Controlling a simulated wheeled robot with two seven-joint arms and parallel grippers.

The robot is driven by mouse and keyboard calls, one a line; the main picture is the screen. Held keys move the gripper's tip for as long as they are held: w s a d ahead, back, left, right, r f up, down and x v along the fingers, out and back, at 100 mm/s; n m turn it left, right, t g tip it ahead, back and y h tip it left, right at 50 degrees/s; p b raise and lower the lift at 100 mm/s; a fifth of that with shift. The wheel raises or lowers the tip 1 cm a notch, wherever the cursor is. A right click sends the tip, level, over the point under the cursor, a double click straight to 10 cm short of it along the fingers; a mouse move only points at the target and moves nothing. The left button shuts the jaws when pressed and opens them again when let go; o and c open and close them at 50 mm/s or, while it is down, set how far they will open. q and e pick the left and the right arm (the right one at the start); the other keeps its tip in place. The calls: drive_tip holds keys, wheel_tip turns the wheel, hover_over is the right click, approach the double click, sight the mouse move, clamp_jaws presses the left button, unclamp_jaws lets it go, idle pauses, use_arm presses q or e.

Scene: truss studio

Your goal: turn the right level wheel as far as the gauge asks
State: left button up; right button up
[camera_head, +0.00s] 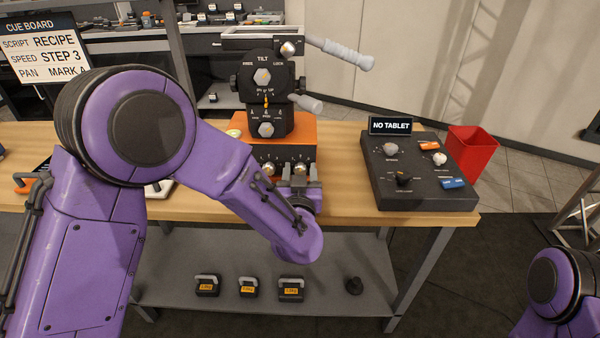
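The pan-tilt head (264,90) stands upright on an orange base (308,132) on the wooden table. The right level wheel (300,168) is at the panel's right side, mostly hidden by my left gripper (300,172). Its two grey fingers stand on either side of the wheel, pointing at the panel. I cannot tell whether they press on it. The gauge reading is too small to make out. My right gripper is out of view.
A black control box (420,170) with a "NO TABLET" sign (390,125) stands right of the head, beside a red bin (470,150). A cue board (45,45) is at upper left. Several weights (291,288) sit on the lower shelf. Bare tabletop (345,185) lies between base and box.

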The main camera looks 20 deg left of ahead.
use_arm(q)
drive_tip(key=c, duration=0.7)
drive_tip(key=shift+c, duration=0.2)
drive_tip(key=shift+n, duration=0.3)
drive_tip(key=n, duration=0.3)
drive_tip(key=shift+a+f+n+b, duration=0.1)
drive_tip(key=shift+n+b, duration=0.4)
drive_tip(key=shift+n, duration=2)
drive_tip(key=o, duration=1)
drive_tip(key=shift+o, duration=0.2)
